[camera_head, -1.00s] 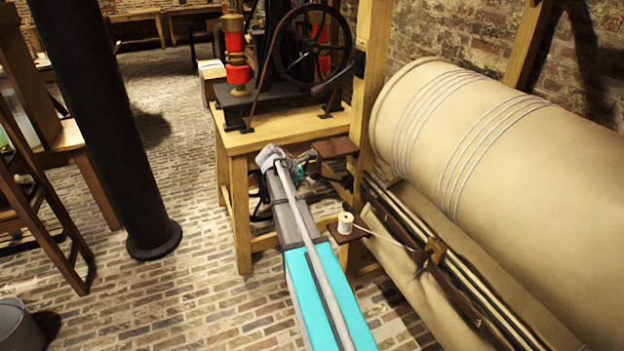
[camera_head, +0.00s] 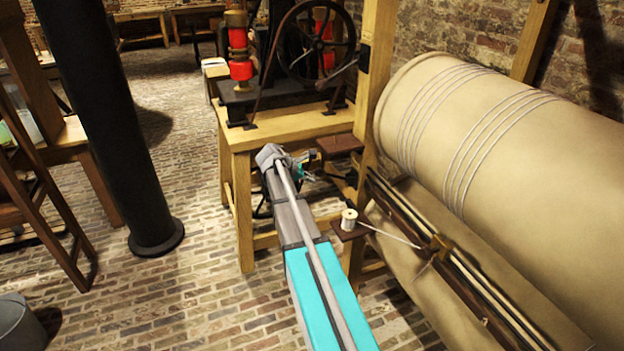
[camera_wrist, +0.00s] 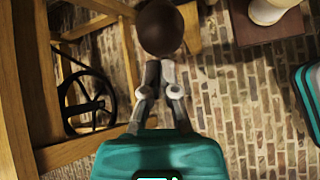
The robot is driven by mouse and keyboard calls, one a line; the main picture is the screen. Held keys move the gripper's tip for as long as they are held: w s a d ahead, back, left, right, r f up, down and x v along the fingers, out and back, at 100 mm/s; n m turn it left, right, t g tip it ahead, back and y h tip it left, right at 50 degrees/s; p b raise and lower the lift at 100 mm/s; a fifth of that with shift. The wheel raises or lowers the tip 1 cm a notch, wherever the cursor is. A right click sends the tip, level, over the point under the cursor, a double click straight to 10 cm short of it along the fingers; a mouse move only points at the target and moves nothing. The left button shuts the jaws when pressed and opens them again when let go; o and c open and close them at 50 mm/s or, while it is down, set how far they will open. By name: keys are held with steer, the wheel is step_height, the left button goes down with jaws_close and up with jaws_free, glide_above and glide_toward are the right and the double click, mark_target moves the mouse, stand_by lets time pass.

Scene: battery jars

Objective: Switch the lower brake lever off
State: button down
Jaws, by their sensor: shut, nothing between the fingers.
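In the wrist view a dark brown round knob (camera_wrist: 160,28), which looks like the end of a brake lever, is straight ahead of my gripper (camera_wrist: 158,66). My gripper's fingers are shut with nothing between them. The tips are close to the knob; I cannot tell if they touch it. In the head view my gripper (camera_head: 306,172) is small and partly hidden by my arm, beside the wooden post and below the table top. A dark lever (camera_head: 338,75) shows higher up by the post. The lower lever is mostly hidden there, so its setting is unclear.
The wooden table (camera_head: 290,128) carries a machine with a black wheel (camera_head: 316,42). A large beige roll (camera_head: 490,130) fills the right. A white spool (camera_head: 349,220) stands on a small brown shelf beside my arm. A black column (camera_head: 110,120) stands left; brick floor there is open.

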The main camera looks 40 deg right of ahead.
steer(key=p+v, duration=0.6)
steer(key=v, duration=0.3)
steer(key=shift+w+a+f, duration=0.2)
steer(key=shift+w+a, duration=0.2)
steer(key=shift+a, duration=0.05)
stand_by(0.8)
steer(key=s+a+m+y+p, duration=0.4)
steer(key=s+a+m, duration=0.2)
steer(key=s+a, duration=0.4)
steer(key=s+a+r+m+y+p, duration=0.1)
steer(key=s+a+m+y+p, duration=0.2)
steer(key=s+a, duration=0.7)
steer(key=a+m+y, duration=0.2)
steer(key=a+m, duration=0.1)
steer(key=a, duration=0.5)
steer(key=shift+s+a+r+m+t+p, duration=0.25)
steer(key=shift+s+r+m+t+p, duration=0.05)
steer(key=shift+s+r+p, duration=0.1)
